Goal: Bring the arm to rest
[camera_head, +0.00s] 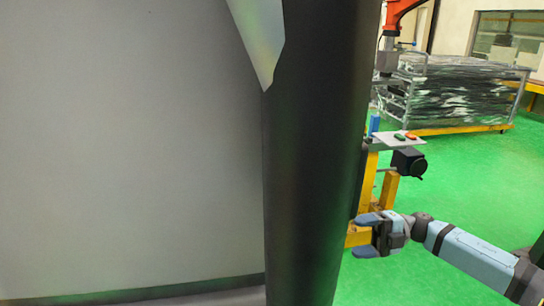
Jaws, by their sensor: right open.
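My right gripper (368,235) is in the lower right of the head view, at the end of my blue and black right arm (468,255). Its two blue-grey fingers point left and are apart. I see nothing between them. The fingertips lie close to the right edge of a dark column. My left arm and left gripper do not show.
A large grey panel (130,150) and a dark column (315,150) fill the left and middle. Behind my gripper is a yellow stand (372,180) with a small tray (398,142). A wrapped stack (455,95) stands farther back. Green floor (480,180) is clear.

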